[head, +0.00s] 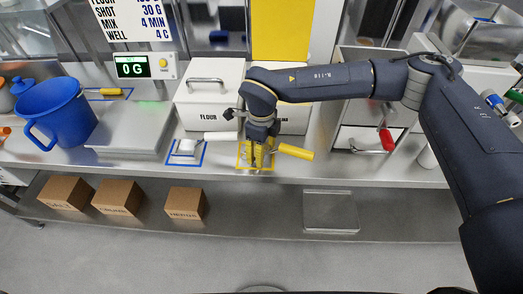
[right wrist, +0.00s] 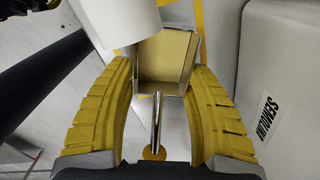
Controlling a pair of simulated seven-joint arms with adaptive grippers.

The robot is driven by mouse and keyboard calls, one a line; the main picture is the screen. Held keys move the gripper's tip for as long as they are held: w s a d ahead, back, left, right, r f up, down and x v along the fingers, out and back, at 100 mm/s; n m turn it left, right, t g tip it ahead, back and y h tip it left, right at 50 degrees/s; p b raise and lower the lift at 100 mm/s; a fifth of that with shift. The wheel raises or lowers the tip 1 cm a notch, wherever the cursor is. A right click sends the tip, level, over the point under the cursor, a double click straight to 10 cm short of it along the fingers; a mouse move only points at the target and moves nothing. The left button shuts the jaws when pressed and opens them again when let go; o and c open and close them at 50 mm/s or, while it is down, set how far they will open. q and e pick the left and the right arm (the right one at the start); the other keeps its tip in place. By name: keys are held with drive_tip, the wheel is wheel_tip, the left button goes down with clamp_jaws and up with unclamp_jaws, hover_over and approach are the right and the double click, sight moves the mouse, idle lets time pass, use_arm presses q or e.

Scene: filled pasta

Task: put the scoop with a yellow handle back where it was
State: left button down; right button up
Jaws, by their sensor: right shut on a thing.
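The scoop with a yellow handle (head: 295,151) is at the counter's front, its handle pointing right. My right gripper (head: 256,160) is over the yellow square outline (head: 241,163). In the right wrist view, the scoop's metal bowl (right wrist: 165,65) and thin stem lie between my yellow finger pads (right wrist: 157,75), which are shut on the scoop. Its handle is mostly hidden there. The bowl is above or on the outlined place; I cannot tell if it touches the counter. My left gripper is not in view.
A white handle (head: 221,136) lies close left of the gripper; it also crosses the right wrist view (right wrist: 120,20). White bins (head: 208,98) stand behind. A blue outline (head: 173,160), a scale plate (head: 135,130) and a blue jug (head: 55,110) are left. A red handle (head: 387,140) is right.

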drive_tip(key=shift+f, duration=0.1)
drive_tip(key=o, duration=1.1)
wheel_tip(320, 180, up, 12)
drive_tip(key=shift+r, duration=0.15)
